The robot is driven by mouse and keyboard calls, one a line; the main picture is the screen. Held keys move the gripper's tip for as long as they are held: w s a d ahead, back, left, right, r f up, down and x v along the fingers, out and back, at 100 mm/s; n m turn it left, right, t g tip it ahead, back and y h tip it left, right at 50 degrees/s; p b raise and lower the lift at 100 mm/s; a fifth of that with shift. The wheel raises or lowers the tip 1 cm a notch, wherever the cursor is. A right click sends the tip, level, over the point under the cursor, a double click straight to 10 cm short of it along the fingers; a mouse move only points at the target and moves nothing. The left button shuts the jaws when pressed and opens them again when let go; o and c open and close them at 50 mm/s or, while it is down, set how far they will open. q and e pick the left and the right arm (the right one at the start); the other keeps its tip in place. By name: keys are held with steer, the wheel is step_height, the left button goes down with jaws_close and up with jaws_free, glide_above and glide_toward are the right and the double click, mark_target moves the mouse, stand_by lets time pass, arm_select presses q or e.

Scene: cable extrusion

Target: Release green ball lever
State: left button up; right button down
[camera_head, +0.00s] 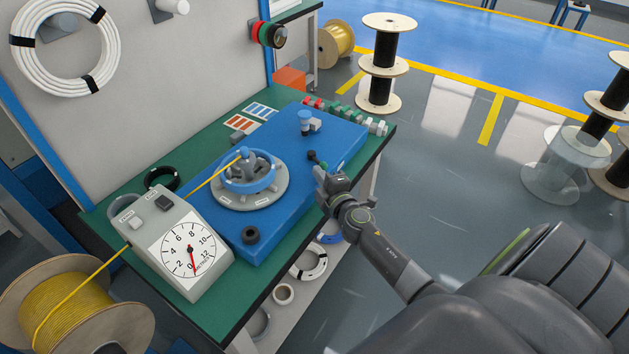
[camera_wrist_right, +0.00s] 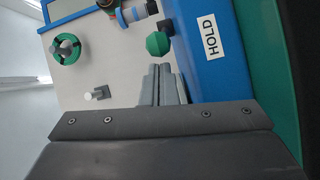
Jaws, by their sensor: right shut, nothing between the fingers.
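The green ball lever shows in the right wrist view as a green faceted ball (camera_wrist_right: 157,43) on a short dark stem at the blue base, beside a white HOLD label (camera_wrist_right: 210,37). In the head view it is small, near the front edge of the blue base (camera_head: 285,205). My right gripper (camera_head: 319,172) is beside it at that edge. In the right wrist view its grey fingers (camera_wrist_right: 161,72) are together and empty, with the tips just short of the ball; I cannot tell whether they touch it. My left gripper is not in view.
A grey round fixture with a blue ring (camera_head: 248,180) stands on the base, with yellow cable running to it. A dial meter box (camera_head: 180,245) and a yellow cable spool (camera_head: 70,315) are at the left. The green bench (camera_head: 370,165) ends near my right arm; open floor lies beyond.

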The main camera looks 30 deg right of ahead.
steer(key=shift+d, duration=0.1)
stand_by(0.4)
steer(key=shift+d+n+y, duration=0.25)
steer(key=shift+n+y, duration=0.15)
steer(key=shift+y, duration=0.2)
steer(key=shift+s+d, duration=0.1)
steer(key=shift+s+d+f+n+y+b, duration=0.15)
steer(key=shift+d+n+y+b, duration=0.85)
steer(key=shift+y, duration=0.5)
steer(key=d+n+g+y+b, duration=0.1)
steer(key=n+y+b, duration=0.1)
steer(key=b, duration=0.1)
steer(key=d+n+g+y+b, duration=0.1)
steer(key=d+y+b, duration=0.1)
steer(key=y, duration=0.1)
steer(key=d+n+y+b, duration=0.1)
steer(key=n+y+b, duration=0.1)
steer(key=y+b, duration=0.1)
steer(key=shift+w+d+f+n+g+b, duration=0.25)
steer(key=shift+w+d+n+g+b, duration=0.05)
steer(key=shift+w+g+b, duration=0.1)
steer(key=shift+d+r+b, duration=0.1)
steer(key=shift+d+b, duration=0.15)
steer(key=shift+b, duration=0.1)
steer(key=shift+w+d+r, duration=0.15)
steer(key=shift+d, duration=0.1)
steer(key=shift+w+d+r+b, duration=0.15)
steer(key=shift+w+d+b, duration=0.2)
steer(key=shift+d+b, duration=0.3)
